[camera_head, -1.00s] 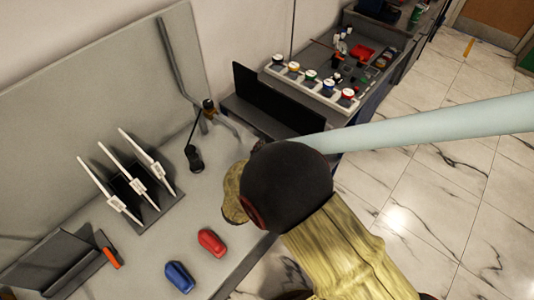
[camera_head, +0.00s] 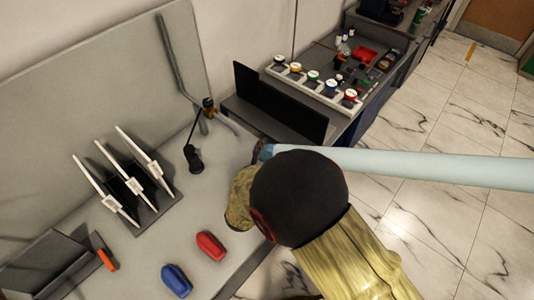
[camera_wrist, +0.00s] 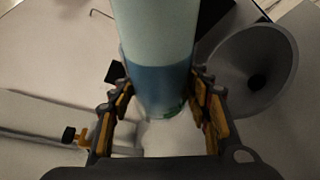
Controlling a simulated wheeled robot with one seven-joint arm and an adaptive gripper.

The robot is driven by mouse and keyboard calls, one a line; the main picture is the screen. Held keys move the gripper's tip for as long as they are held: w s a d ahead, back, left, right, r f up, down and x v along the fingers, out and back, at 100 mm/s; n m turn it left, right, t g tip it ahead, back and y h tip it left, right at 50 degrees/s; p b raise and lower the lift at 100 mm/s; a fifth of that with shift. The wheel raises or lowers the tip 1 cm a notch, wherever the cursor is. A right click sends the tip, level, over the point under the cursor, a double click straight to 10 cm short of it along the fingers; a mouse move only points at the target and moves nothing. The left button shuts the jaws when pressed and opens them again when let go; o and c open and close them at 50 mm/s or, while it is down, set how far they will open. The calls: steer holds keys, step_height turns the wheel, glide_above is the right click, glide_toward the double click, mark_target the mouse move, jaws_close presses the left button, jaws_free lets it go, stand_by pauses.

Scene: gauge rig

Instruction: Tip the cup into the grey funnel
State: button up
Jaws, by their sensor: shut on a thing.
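My gripper (camera_wrist: 165,105) is shut on a blue, see-through cup (camera_wrist: 160,82), seen in the wrist view between the two yellow-padded fingers. The grey funnel (camera_wrist: 222,60) is just right of the cup, wide mouth facing the camera, with a dark hole inside. In the head view the pale shape (camera_head: 430,168) runs from behind my wrist to the right edge. My arm hides the fingers and the funnel there.
A rack with several white gauges (camera_head: 133,185) stands left on the bench. Red (camera_head: 209,246) and blue (camera_head: 176,280) blocks lie at its front. A black upright panel (camera_head: 280,103) and a tray of coloured-lid jars (camera_head: 312,84) stand behind.

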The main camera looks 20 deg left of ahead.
mark_target(268, 156)
steer(key=shift+r+m+t+y+b, duration=0.15)
steer(key=shift+m+t+y+b, duration=0.2)
steer(key=shift+m+b, duration=0.8)
steer(key=shift+d+r+m+t+b, duration=0.15)
steer(key=shift+r+m+t+b, duration=0.55)
steer(key=shift+b, duration=2.35)
steer(key=shift+s+d+r+m+t+y+b, duration=0.15)
steer(key=shift+m+b, duration=0.55)
steer(key=shift+b, duration=0.8)
steer(key=shift+w+d+r+m+t+y+b, duration=0.1)
steer(key=shift+d+r+m+b, duration=0.15)
steer(key=shift+m+b, duration=0.85)
steer(key=shift+s+d+r+b, duration=0.1)
steer(key=shift+r+b, duration=0.25)
steer(key=shift+b, duration=0.6)
steer(key=n, duration=0.1)
steer(key=a+f+n, duration=0.1)
steer(key=shift+f+n, duration=0.25)
steer(key=shift+n, duration=0.1)
steer(key=shift+f+n+g+p, duration=0.15)
steer(key=shift+n+g+p, duration=0.25)
steer(key=shift+g+p, duration=0.1)
